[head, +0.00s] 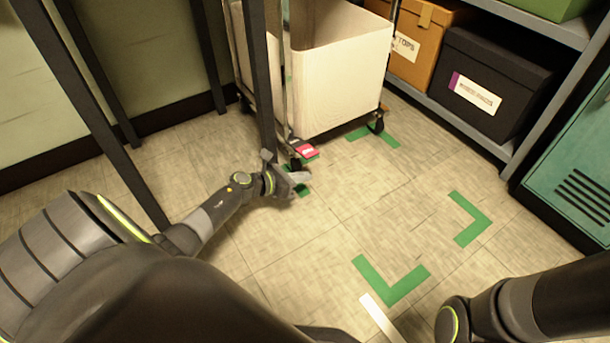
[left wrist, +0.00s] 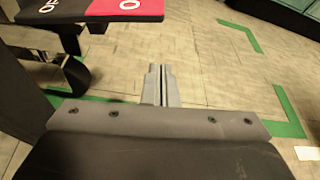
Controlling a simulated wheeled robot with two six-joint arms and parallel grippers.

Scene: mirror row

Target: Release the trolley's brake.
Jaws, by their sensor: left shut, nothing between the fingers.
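The trolley (head: 340,80) is a cream bin on a dark wheeled frame at the top middle of the head view. Its brake pedal (head: 306,150) has a red half and a black half, low at the trolley's near corner above a caster. In the left wrist view the pedal (left wrist: 125,6) is at the top left, with white lettering that is partly cut off. My left gripper (head: 300,178) is shut and empty, low over the floor just on the near side of the pedal. Its closed fingers (left wrist: 162,84) point ahead, to the right of the pedal and apart from it. My right gripper is out of view.
Dark upright posts (head: 262,80) stand close to my left arm and the trolley. Green corner marks (head: 390,284) lie on the floor. A shelf with an orange box (head: 425,45) and a black box (head: 490,85) and a teal locker (head: 575,160) stand right. The middle floor is clear.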

